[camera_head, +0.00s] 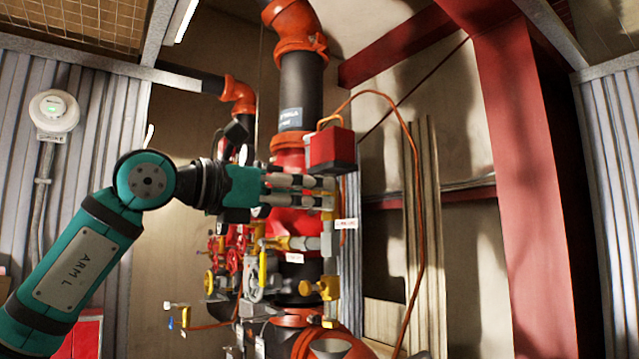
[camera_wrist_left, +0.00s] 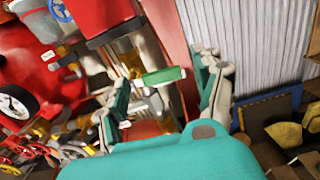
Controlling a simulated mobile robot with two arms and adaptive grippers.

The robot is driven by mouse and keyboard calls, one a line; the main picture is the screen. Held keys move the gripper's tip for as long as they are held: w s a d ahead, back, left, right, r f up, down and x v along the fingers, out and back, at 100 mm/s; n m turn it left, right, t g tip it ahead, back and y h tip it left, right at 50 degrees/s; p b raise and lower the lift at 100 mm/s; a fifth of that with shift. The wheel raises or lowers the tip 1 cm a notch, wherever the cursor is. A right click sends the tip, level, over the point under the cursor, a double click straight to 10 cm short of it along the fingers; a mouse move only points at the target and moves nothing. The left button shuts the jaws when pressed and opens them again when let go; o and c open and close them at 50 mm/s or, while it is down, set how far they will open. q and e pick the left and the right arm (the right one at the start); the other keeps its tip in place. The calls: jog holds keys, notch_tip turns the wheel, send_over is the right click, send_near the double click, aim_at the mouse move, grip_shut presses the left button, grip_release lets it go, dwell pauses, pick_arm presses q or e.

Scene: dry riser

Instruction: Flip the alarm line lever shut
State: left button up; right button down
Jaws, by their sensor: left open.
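My left gripper (camera_head: 330,193) reaches in from the left to the red riser valve, level with the lower edge of a red box. In the left wrist view, its fingers (camera_wrist_left: 163,84) are spread apart. A short green-gripped lever (camera_wrist_left: 163,75) shows between the fingers there, standing across the gap; I cannot tell whether it is touched. In the head view the fingers hide this spot. A small white tag (camera_head: 346,223) hangs just below the fingertips, its text too small to read. I cannot be sure which lever is the alarm line lever. My right gripper is not in view.
The red box (camera_head: 331,150) with an orange cable (camera_head: 418,200) sits just above the fingers. A red steel column (camera_head: 520,170) stands at the right.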

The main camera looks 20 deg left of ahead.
pick_arm(q)
jog(key=shift+p+x, duration=0.4)
jog(key=shift+x, duration=1.15)
jog(key=c, duration=1.2)
jog(key=shift+r+n, duration=0.2)
jog(key=shift+n, duration=0.4)
jog(key=shift+c, duration=0.2)
jog(key=o, duration=1.2)
jog(key=shift+s+a, duration=0.1)
jog(key=shift+o, duration=0.2)
jog(key=v, duration=1.2)
